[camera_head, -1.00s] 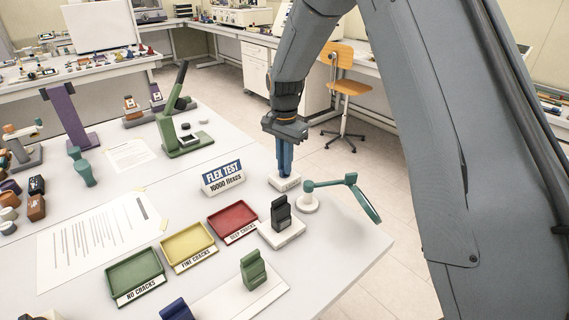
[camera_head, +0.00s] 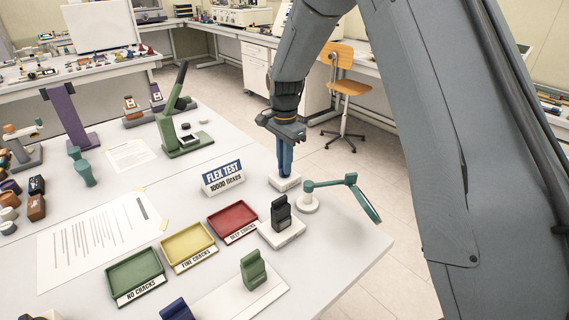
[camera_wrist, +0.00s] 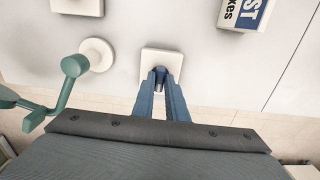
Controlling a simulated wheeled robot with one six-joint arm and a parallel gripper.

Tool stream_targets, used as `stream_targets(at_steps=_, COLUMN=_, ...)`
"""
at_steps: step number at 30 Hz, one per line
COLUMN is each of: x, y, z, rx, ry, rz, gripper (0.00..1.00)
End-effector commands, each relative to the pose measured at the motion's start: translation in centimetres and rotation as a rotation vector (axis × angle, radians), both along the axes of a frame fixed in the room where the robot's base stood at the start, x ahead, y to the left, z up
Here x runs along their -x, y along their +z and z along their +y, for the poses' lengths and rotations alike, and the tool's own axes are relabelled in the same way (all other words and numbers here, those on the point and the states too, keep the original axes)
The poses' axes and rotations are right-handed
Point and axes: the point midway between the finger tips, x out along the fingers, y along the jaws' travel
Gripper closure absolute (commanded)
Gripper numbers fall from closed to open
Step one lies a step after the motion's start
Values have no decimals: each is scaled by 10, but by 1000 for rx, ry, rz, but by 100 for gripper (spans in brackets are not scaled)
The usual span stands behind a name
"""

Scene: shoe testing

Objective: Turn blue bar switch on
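The blue bar switch has a white square base (camera_head: 285,183) near the table's back right edge. The base also shows in the wrist view (camera_wrist: 162,58). A short dark blue bar (camera_wrist: 160,74) stands on it. My gripper (camera_head: 285,170) reaches down over the base with its blue fingers. In the wrist view my gripper's fingertips (camera_wrist: 160,80) lie one on each side of the bar, seemingly touching it. In the head view the fingers hide most of the bar.
A teal magnifier arm on a round white base (camera_head: 308,203) stands close to the right. The FLEX TEST sign (camera_head: 223,178) is close to the left. A black switch (camera_head: 281,213) on a white base stands nearer the front. Red, yellow and green trays (camera_head: 233,221) lie front left.

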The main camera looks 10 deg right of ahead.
Motion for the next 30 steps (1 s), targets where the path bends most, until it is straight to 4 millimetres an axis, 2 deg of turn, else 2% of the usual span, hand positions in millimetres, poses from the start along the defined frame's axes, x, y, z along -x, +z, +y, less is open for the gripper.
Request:
stream_targets(at_steps=1, x=-1, y=2, z=0, rx=-1, ry=-1, rz=-3, gripper=79)
stream_targets(at_steps=3, x=-1, y=1, z=0, rx=0, ry=0, rz=-2, gripper=70)
stream_targets(at_steps=14, x=-1, y=5, z=0, rx=-1, ry=1, rz=-2, gripper=70)
stream_targets(at_steps=24, x=-1, y=56, z=0, rx=-1, ry=0, rz=-4, gripper=70)
stream_targets(at_steps=30, x=-1, y=75, z=0, rx=0, ry=0, rz=-2, gripper=70)
